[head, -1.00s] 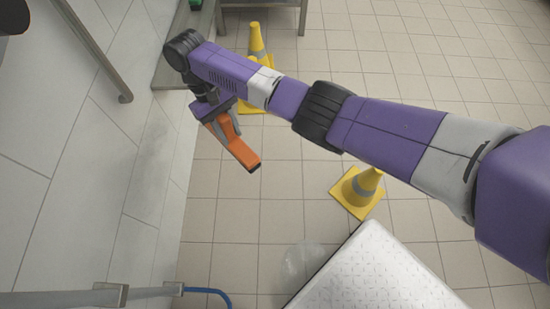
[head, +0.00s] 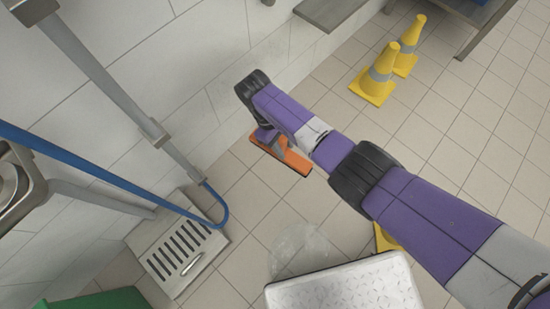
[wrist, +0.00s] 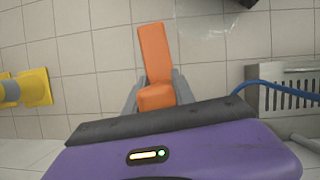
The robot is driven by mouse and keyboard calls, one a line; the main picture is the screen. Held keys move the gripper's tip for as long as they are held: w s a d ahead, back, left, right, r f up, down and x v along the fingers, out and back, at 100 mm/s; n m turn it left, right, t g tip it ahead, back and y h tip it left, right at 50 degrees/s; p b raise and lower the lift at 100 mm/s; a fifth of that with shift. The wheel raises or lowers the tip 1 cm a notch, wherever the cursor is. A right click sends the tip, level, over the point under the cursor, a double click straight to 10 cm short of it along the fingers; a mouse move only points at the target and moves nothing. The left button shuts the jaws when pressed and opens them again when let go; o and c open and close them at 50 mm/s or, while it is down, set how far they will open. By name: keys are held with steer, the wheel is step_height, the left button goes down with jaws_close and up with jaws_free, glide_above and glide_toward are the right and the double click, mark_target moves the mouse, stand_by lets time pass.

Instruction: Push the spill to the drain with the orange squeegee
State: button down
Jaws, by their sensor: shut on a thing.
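The orange squeegee (head: 296,163) is held low over the tiled floor close to the wall. My gripper (head: 272,141) is shut on it; in the wrist view the grey fingers (wrist: 156,92) close around the orange squeegee (wrist: 154,52). The spill (head: 302,250) is a faint, clear wet patch on the tiles, below the squeegee in the head view and beside the white block. The drain (head: 178,245) is a slotted metal grate by the wall, left of the spill. It also shows at the right of the wrist view (wrist: 288,98). I cannot tell whether the squeegee touches the floor.
A white textured block (head: 345,290) borders the spill. Yellow cones (head: 374,82) stand at upper right; another is partly hidden behind my arm. A blue hose (head: 95,167) loops beside the drain. A green object (head: 100,302) is at lower left. Tiles between spill and drain look clear.

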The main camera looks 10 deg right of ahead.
steer(key=s+a+f+n+t+b, duration=0.2)
steer(key=s+a+f+n+t, duration=0.15)
steer(key=s+f+n, duration=0.6)
steer(key=s+a+f+n+t+b, duration=0.2)
steer(key=s+a+f+n+t, duration=0.15)
steer(key=s+f+n, duration=0.55)
steer(key=shift+m+g, duration=0.35)
steer(key=shift+g, duration=0.05)
steer(key=f+b, duration=0.9)
steer(key=shift+w+f, duration=0.1)
steer(key=shift+w, duration=0.3)
steer(key=shift+f+b, duration=0.5)
steer(key=shift+f, duration=0.15)
steer(key=shift+s, duration=0.1)
